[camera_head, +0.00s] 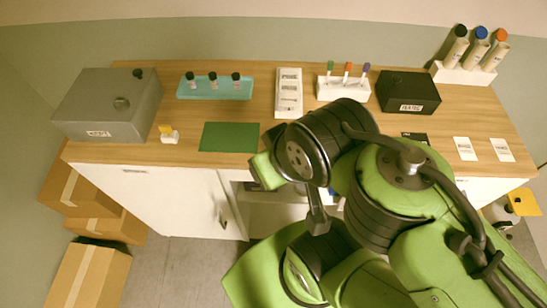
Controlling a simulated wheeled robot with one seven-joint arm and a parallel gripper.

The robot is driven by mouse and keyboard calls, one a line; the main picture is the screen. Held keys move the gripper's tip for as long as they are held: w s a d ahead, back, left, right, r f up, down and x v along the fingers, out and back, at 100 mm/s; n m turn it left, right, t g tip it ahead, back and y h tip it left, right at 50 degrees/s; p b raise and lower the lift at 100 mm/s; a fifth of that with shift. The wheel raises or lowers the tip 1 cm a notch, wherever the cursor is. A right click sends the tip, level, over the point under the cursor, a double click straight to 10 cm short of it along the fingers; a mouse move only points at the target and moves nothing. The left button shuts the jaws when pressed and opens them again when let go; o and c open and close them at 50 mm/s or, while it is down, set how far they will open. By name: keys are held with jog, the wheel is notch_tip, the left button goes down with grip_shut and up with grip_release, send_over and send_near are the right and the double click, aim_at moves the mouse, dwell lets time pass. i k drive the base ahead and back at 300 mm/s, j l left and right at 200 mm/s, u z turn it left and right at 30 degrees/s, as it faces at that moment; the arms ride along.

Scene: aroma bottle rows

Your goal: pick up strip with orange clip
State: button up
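A white rack (343,91) stands at the back of the wooden counter, right of centre. It holds three upright strips. The strip with the orange clip (348,68) is the middle one, between a strip with a green clip (330,69) and a strip with a purple clip (366,70). My gripper (318,224) appears as a small dark grey end below my wrist, in front of the counter and well apart from the rack. Its fingers are too small and dark to tell open from shut.
A white box (289,92) stands left of the rack and a black box (408,91) right of it. A bottle stand (462,73) is at the back right. A teal tray (214,93), green mat (230,137) and grey box (109,103) are left. Cards (465,149) lie front right.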

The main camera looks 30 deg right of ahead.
aim_at(349, 65)
jog(key=z, duration=1.5)
